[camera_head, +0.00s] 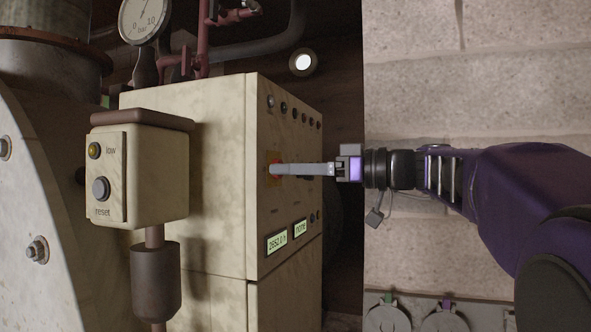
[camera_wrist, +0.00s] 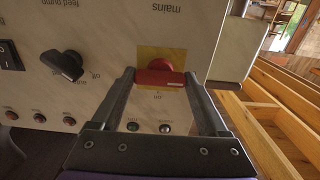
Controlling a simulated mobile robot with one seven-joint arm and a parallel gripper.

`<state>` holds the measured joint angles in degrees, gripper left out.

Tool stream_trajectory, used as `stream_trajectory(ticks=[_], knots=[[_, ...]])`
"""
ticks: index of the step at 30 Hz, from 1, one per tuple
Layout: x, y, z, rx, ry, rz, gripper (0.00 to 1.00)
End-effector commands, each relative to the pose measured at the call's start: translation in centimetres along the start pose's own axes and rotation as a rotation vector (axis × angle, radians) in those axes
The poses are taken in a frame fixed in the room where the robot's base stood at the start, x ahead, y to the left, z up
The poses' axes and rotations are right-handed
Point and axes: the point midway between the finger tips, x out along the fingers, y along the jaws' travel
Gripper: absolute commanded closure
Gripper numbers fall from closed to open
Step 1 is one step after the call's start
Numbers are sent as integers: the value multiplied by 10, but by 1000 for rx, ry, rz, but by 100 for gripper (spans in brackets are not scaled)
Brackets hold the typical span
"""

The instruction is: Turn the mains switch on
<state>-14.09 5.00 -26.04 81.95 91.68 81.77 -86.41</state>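The mains switch (camera_wrist: 160,74) is a red handle on a yellow plate (camera_wrist: 165,55), under an upside-down "mains" label in the wrist view. Its handle lies crosswise in that view, with small lettering below it; I cannot read its setting for sure. In the head view the switch (camera_head: 273,168) is a small red and yellow patch on the cabinet's front, mostly behind my fingers. My gripper (camera_wrist: 160,76) reaches the panel, one finger at each end of the handle, with no clear gap at either side. In the head view my gripper (camera_head: 283,169) comes in from the right.
A black feed pump knob (camera_wrist: 64,66) and a black rocker switch (camera_wrist: 9,55) sit left of the mains switch in the wrist view. The cabinet (camera_head: 190,240) has displays (camera_head: 276,242) below the switch. A reset box (camera_head: 150,172) stands in front of it.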

Motion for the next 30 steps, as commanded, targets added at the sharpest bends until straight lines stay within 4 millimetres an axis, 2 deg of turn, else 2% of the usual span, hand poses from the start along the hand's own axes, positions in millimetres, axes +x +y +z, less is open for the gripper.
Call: stream_trajectory(ticks=[1, 6, 8, 20, 30], knots=[[0, 0, 0, 0, 0, 0, 40], [0, 0, 0, 0, 0, 0, 70], [0, 0, 0, 0, 0, 0, 78], [-1, 0, 0, 88, 0, 1, 78], [-1, 0, -1, 365, 1, 1, 78]])
